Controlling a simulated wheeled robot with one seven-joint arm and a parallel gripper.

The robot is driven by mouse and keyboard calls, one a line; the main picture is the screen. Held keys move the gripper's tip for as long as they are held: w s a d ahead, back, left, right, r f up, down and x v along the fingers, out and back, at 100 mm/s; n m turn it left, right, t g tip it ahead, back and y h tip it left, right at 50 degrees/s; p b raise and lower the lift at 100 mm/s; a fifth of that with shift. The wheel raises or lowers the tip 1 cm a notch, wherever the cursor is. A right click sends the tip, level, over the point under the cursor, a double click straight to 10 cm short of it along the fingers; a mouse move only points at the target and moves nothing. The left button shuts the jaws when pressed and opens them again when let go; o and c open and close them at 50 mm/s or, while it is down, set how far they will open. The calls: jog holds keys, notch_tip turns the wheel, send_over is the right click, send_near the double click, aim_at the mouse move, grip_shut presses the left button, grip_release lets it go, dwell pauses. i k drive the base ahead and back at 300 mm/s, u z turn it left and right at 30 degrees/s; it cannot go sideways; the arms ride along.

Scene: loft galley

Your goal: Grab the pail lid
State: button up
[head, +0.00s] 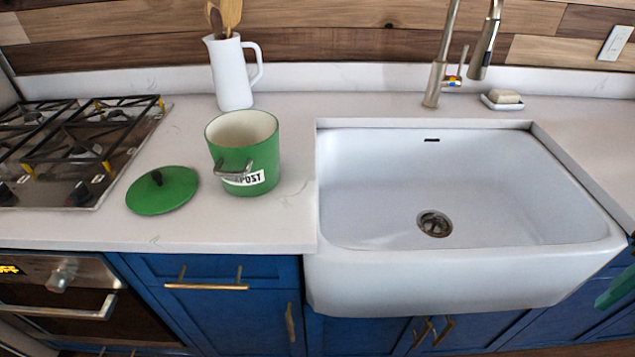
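The green pail lid (163,192) lies on the white counter, between the stove and the pail, with its black knob (157,177) facing up. The green pail (243,155) stands upright and uncovered just right of the lid, with a cream inside, a metal handle and a white label on its front. The lid and pail look slightly apart. My gripper does not show in the head view, so its state and its place relative to the lid are not visible.
A gas stove (75,145) is left of the lid. A white pitcher (231,75) with wooden utensils stands behind the pail. A white sink (360,205) and tall faucet (440,60) are to the right. Counter in front of the lid is clear. A green item at the right edge is unclear.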

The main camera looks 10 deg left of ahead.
aim_at(160, 190)
jog(key=u, duration=1.75)
jog(key=k, duration=0.5)
jog(key=u, duration=1.15)
jog(key=i, duration=0.7)
jog(key=z, duration=0.55)
